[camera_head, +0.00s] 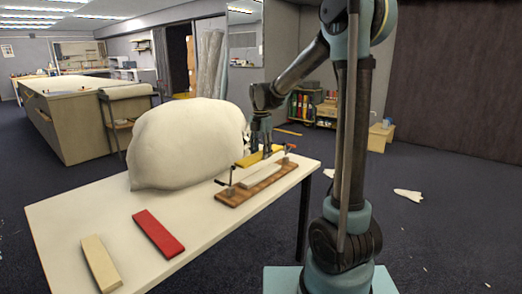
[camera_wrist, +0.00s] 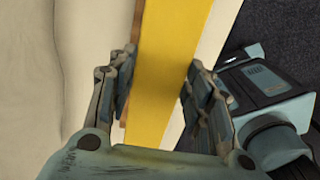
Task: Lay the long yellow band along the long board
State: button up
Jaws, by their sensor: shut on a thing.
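The yellow band (camera_head: 246,161) is held in my gripper (camera_head: 262,145), just above or at the far side of the long board. In the wrist view the band (camera_wrist: 165,70) runs lengthwise between the two fingers of my gripper (camera_wrist: 160,85), which are shut on its sides. The long brown wooden board (camera_head: 230,198) lies on the table with a pale strip (camera_head: 262,180) along it and a dark upright piece near each end. Whether the band touches the board cannot be told. Part of the band is hidden by my gripper.
The white table (camera_head: 85,210) carries a large pale rounded sack-like bulk (camera_head: 185,145) close behind the board and gripper. A red band (camera_head: 158,233) and a cream band (camera_head: 100,263) lie apart at the table's near left. The tabletop between red band and board is clear.

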aim_at(262, 173)
jog(key=shift+d+f, duration=0.15)
jog(key=shift+f, duration=3.6)
jog(key=o, duration=1.2)
jog(key=shift+c, duration=0.2)
jog(key=shift+r, duration=0.15)
